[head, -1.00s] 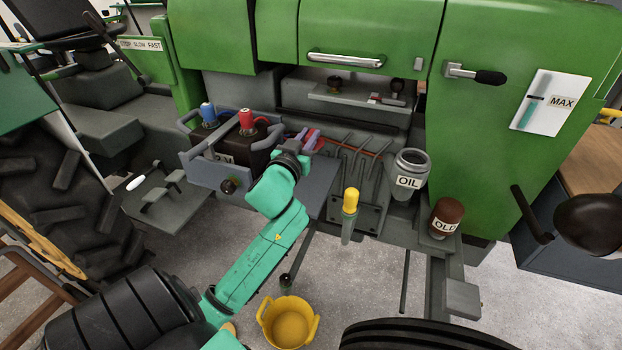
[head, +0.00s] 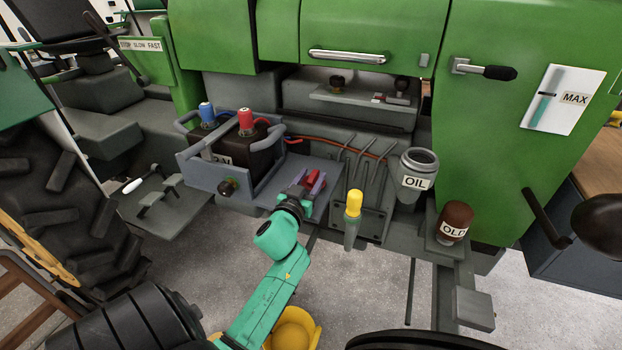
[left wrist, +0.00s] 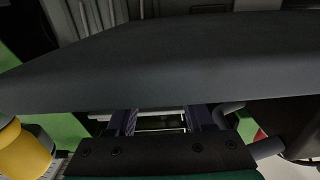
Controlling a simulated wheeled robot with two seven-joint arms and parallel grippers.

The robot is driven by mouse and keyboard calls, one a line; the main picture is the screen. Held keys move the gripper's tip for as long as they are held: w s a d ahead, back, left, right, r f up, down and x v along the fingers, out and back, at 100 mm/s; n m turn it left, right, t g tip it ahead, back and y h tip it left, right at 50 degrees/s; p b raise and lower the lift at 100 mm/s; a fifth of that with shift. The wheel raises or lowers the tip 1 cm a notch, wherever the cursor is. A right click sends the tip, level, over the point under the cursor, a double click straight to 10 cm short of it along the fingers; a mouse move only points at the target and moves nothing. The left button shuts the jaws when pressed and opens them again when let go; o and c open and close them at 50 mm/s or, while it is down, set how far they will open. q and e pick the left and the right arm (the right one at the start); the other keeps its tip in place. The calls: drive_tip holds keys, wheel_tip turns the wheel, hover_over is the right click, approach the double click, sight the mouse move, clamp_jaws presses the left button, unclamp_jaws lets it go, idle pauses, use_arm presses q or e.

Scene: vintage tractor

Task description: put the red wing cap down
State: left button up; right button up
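The red wing cap (head: 313,178) shows as a small red shape between the purple fingers of my left gripper (head: 310,182). The gripper appears shut on it, over the grey shelf (head: 325,166) to the right of the battery tray. I cannot tell whether the cap touches the shelf. In the left wrist view the gripper's purple fingers (left wrist: 162,120) point under a wide dark grey shape that hides much of the view, and the cap cannot be made out there. My right gripper is not in view.
The battery tray (head: 225,183) with blue and red terminals stands left of the gripper. To the right are a yellow-topped piece (head: 353,205), the OIL container (head: 416,182) and the brown OLD canister (head: 455,222). A yellow bucket (head: 308,335) stands on the floor below.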

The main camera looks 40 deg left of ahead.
use_arm(q)
drive_tip(key=v, duration=1.2)
drive_tip(key=shift+b, duration=0.4)
